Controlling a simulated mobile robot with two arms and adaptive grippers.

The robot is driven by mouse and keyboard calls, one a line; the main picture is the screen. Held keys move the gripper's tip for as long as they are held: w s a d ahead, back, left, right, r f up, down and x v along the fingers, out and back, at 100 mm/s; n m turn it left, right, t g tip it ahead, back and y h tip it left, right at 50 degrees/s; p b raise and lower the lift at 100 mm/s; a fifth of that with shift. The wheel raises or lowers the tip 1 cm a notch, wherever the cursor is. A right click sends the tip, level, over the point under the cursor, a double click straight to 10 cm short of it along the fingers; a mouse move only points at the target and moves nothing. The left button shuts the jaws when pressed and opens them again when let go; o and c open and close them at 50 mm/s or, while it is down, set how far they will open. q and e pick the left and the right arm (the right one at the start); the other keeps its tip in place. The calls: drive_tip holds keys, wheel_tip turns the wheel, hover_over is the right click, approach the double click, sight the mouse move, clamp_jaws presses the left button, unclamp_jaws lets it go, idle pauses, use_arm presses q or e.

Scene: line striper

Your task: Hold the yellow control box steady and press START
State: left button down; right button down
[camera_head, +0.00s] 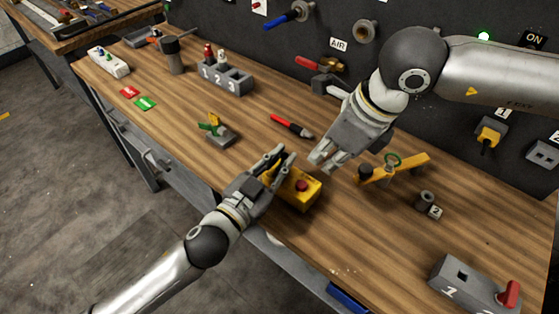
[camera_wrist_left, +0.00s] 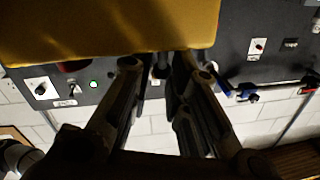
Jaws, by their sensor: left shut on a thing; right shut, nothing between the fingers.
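The yellow control box (camera_head: 304,198) sits on the wooden bench near its front edge, with a red button (camera_head: 302,186) on top. My left gripper (camera_head: 280,160) is shut on the box at its left end and covers part of it. No START label can be made out. In the left wrist view the yellow box (camera_wrist_left: 110,28) fills the top, in front of the fingers (camera_wrist_left: 160,75). My right gripper (camera_head: 320,163) is shut and empty, a little above and to the right of the box, apart from it.
A red-and-black marker (camera_head: 290,126) lies behind the box. A yellow-orange tool (camera_head: 400,168) with a green ring stands to the right. A grey block numbered 1, 2, 3 (camera_head: 228,78) is further back. A grey block with a red switch (camera_head: 475,285) is at front right.

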use_arm(q)
drive_tip(key=shift+f, duration=0.25)
use_arm(e)
wheel_tip(320, 180, up, 2)
drive_tip(key=m+t+y, duration=0.2)
drive_tip(key=m+y, duration=0.2)
drive_tip(key=m, duration=0.2)
hover_over(305, 181)
drive_tip(key=s+a, duration=0.1)
drive_tip(key=s, duration=0.1)
drive_tip(key=shift+w+d+f+m+t+y, duration=0.1)
drive_tip(key=shift+w+d+f+m+t, duration=0.3)
drive_tip(key=shift+f, duration=0.95)
drive_tip(key=shift+w+a+f+m+g+y, duration=0.1)
drive_tip(key=shift+w+f+m, duration=0.15)
drive_tip(key=shift+f+m, duration=0.8)
drive_tip(key=shift+w+d+f+m+t+y, duration=0.1)
drive_tip(key=shift+w+d+f+m+t, duration=0.15)
drive_tip(key=shift+f, duration=1.4)
